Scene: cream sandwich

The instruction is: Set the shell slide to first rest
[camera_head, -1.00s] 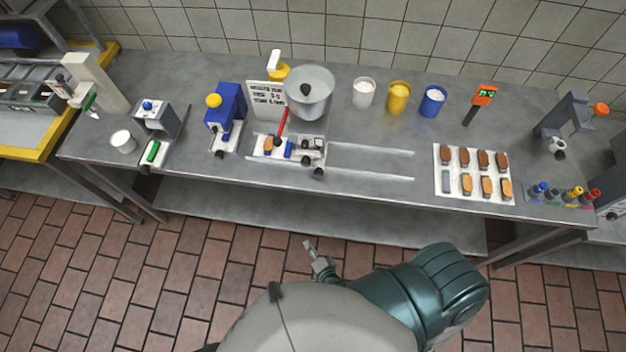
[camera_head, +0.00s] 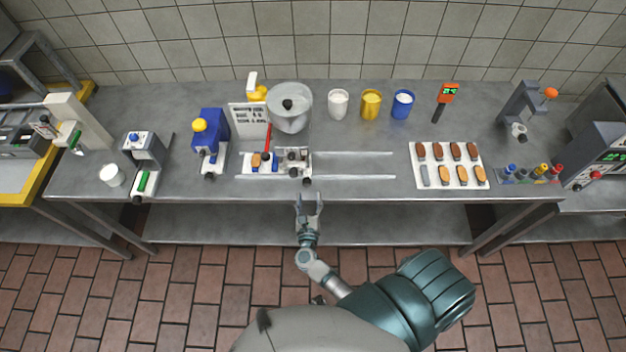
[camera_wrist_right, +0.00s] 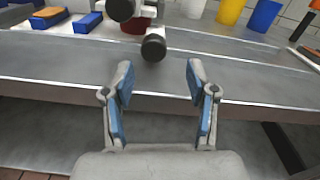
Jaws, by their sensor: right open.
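The shell slide (camera_head: 264,170) is a white carriage at the left end of two pale rails (camera_head: 355,177) on the steel table. It carries an orange-brown shell, blue blocks and grey fittings, and a dark round knob (camera_head: 307,181) sticks out at its front right. The same knob (camera_wrist_right: 153,47) shows in the right wrist view, just beyond the fingertips. My right gripper (camera_head: 308,197) is open and empty at the table's front edge, in front of the knob and apart from it. In the right wrist view, its two blue-padded fingers (camera_wrist_right: 160,75) are spread. My left gripper is not in view.
Behind the slide stand a sign (camera_head: 249,120) and a steel pot (camera_head: 289,120). A blue machine (camera_head: 212,135) stands to its left. White, yellow and blue cups stand behind the rails. A white tray (camera_head: 417,165) of shells lies right of the rails. The rails' right stretch is clear.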

